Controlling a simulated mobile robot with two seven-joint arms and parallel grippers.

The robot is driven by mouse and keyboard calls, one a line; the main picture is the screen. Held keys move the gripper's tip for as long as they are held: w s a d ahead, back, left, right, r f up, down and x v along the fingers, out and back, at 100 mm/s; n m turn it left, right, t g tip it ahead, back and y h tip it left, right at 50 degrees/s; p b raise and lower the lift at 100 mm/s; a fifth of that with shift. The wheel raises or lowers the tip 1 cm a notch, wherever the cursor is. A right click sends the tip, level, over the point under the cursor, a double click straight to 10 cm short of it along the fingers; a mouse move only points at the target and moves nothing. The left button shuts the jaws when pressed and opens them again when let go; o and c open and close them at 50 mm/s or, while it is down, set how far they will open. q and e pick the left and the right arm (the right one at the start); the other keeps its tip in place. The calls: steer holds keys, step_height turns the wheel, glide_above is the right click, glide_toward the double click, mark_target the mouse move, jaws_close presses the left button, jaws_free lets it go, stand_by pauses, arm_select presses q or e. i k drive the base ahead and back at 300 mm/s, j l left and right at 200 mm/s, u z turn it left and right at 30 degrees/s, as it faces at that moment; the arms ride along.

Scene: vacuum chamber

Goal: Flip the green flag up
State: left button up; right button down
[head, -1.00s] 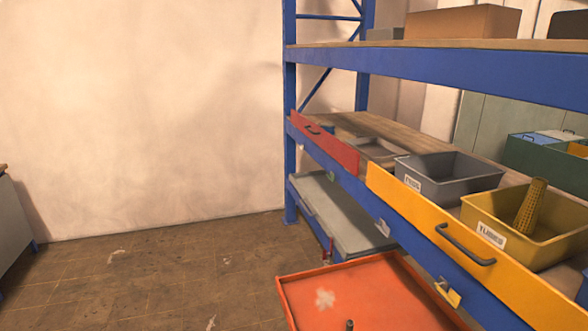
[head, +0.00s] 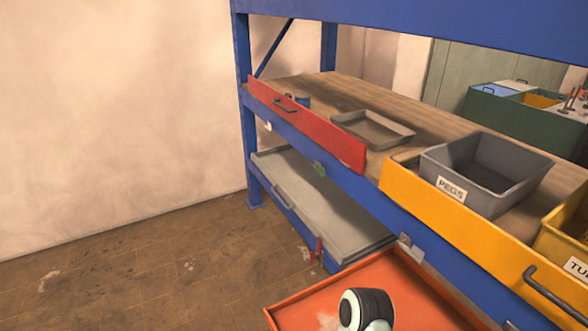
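A small green flag (head: 319,168) is on the front of the blue shelf beam, below the red drawer front (head: 310,127). It is too small to tell clearly whether it is up or down. A rounded black and pale part of my own arm shows at the bottom, over the orange tray (head: 290,314). Neither gripper is in view, and nothing of mine touches the flag.
A yellow drawer front (head: 440,213) with a handle juts out to the right, with a grey PEGS bin (head: 484,170) behind it. A grey lower drawer (head: 325,215) and a red lever (head: 318,250) are below. The floor (head: 130,265) at left is clear.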

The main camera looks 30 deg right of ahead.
mark_target(321, 171)
steer(key=i+z, duration=0.25)
steer(key=i, duration=0.2)
steer(key=i+j+z, duration=0.25)
steer(key=i, duration=0.15)
steer(key=i+j+z, duration=0.25)
steer(key=i, duration=0.2)
steer(key=i+j+z, duration=0.15)
steer(key=z, duration=0.25)
steer(key=i+j+z, duration=0.45)
steer(key=z, duration=0.3)
steer(key=i+j+z, duration=0.25)
steer(key=j, duration=0.2)
steer(key=j+z, duration=0.3)
steer(key=j, duration=0.1)
